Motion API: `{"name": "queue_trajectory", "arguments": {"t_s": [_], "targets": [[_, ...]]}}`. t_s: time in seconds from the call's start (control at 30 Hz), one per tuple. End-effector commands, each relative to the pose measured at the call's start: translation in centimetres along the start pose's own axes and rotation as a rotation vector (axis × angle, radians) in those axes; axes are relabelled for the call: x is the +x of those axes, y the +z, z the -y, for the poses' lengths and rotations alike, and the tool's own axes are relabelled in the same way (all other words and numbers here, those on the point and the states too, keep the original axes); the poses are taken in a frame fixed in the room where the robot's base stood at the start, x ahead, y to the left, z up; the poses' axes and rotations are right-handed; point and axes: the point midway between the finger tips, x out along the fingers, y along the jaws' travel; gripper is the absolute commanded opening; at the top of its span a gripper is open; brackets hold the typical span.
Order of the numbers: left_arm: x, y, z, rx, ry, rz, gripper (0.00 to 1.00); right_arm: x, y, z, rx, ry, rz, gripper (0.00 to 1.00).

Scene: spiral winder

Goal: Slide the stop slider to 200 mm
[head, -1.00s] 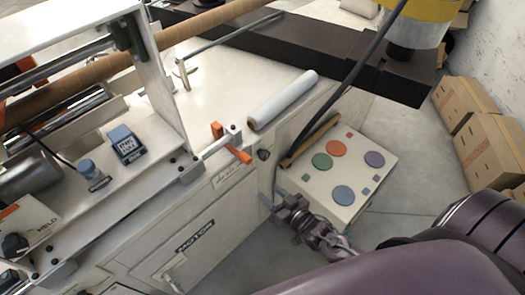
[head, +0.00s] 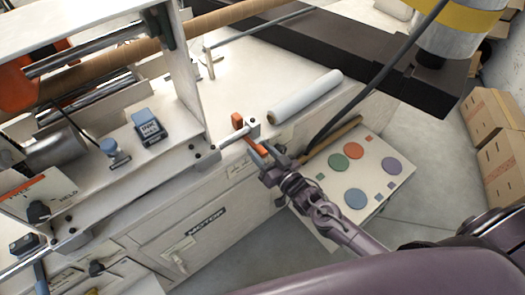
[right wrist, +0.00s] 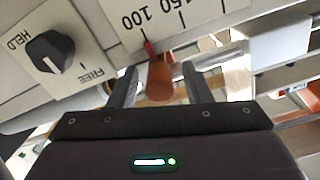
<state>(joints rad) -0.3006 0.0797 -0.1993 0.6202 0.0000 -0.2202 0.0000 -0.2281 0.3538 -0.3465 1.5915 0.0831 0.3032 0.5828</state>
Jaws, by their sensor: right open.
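The stop slider's orange handle (head: 255,154) sits at the machine's right front edge, beside an upright orange piece (head: 237,121). In the right wrist view the orange handle (right wrist: 160,80) stands between the two fingers, with visible gaps on both sides. A thin red pointer (right wrist: 150,48) above it lies at the scale plate (right wrist: 195,28), near the 100 and 150 marks; the exact reading is unclear. My right gripper (head: 270,164) is open around the handle, also seen close up in the right wrist view (right wrist: 158,70). My left gripper is out of view.
A black selector knob (right wrist: 52,52) marked HELD and FREE is beside the scale. A white roll (head: 307,96) lies on the machine top. A pale box with coloured discs (head: 350,185) stands right of the machine. Cardboard boxes (head: 495,150) stand at far right.

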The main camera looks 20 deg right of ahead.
Motion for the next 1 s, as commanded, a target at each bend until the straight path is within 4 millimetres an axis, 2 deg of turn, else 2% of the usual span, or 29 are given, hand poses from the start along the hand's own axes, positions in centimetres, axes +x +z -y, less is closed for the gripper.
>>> {"name": "queue_trajectory", "arguments": {"t_s": [0.17,0.5,0.77,1.0], "targets": [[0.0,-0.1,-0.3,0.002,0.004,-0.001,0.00,0.0,0.0,0.0,0.000,0.000,0.001,0.44],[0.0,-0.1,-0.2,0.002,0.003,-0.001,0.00,0.0,0.0,0.0,0.000,0.000,0.001,0.00],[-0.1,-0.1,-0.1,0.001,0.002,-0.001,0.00,0.0,0.2,0.6,0.003,-0.001,0.001,0.00],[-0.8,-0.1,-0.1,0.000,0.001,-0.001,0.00,0.0,1.8,5.6,0.008,-0.002,0.002,0.00]]}}
